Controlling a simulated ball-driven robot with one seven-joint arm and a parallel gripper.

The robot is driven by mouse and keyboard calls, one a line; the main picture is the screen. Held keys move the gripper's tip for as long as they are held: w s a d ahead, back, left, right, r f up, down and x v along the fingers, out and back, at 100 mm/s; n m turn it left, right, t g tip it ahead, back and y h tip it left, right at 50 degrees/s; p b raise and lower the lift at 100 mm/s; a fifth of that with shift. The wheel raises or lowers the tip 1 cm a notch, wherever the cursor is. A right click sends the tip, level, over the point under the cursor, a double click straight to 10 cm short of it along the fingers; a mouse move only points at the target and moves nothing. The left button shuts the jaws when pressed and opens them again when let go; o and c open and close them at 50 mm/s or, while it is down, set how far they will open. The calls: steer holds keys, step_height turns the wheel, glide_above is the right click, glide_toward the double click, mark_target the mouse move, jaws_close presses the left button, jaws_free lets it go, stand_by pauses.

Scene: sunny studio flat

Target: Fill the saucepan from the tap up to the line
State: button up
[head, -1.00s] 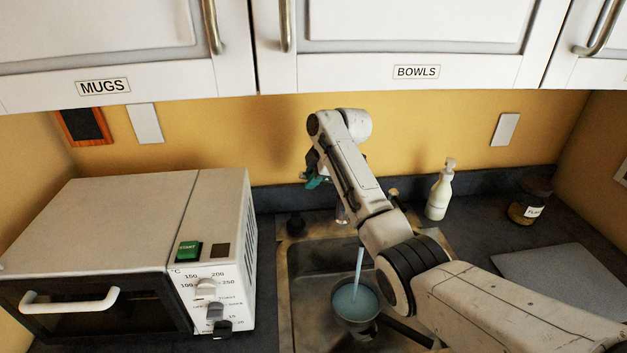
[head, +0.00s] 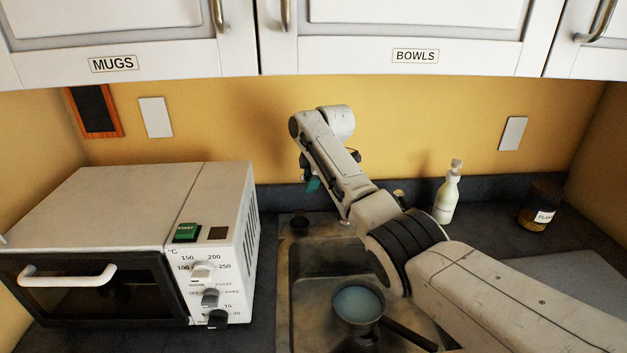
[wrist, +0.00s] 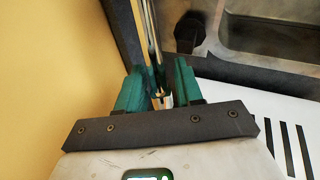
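The dark saucepan (head: 338,318) stands in the sink basin (head: 303,290), its handle pointing to the lower right. Pale blue water lies in it below the rim; I cannot make out the fill line. No stream falls into it. The tap is mostly hidden behind my arm in the head view. A slim metal part, apparently of the tap (wrist: 153,45), shows in the wrist view. My gripper (wrist: 162,85) has its teal fingers on both sides of this metal, close to the wall; I cannot tell whether they grip it. It also shows in the head view (head: 312,184).
A white toaster oven (head: 110,215) stands left of the sink. A pump bottle (head: 446,196), a labelled jar (head: 540,208) and a grey board (head: 575,280) are on the right counter. Wall cabinets (head: 400,30) hang above. A black knob-like object (wrist: 189,32) lies near my fingers.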

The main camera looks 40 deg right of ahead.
steer(key=shift+o, duration=0.3)
steer(key=shift+s+d, duration=0.1)
steer(key=shift+d, duration=0.05)
steer(key=shift+s+r, duration=0.15)
steer(key=shift+r, duration=0.1)
steer(key=b+v, duration=0.1)
steer(key=v, duration=0.6)
steer(key=shift+f, duration=0.1)
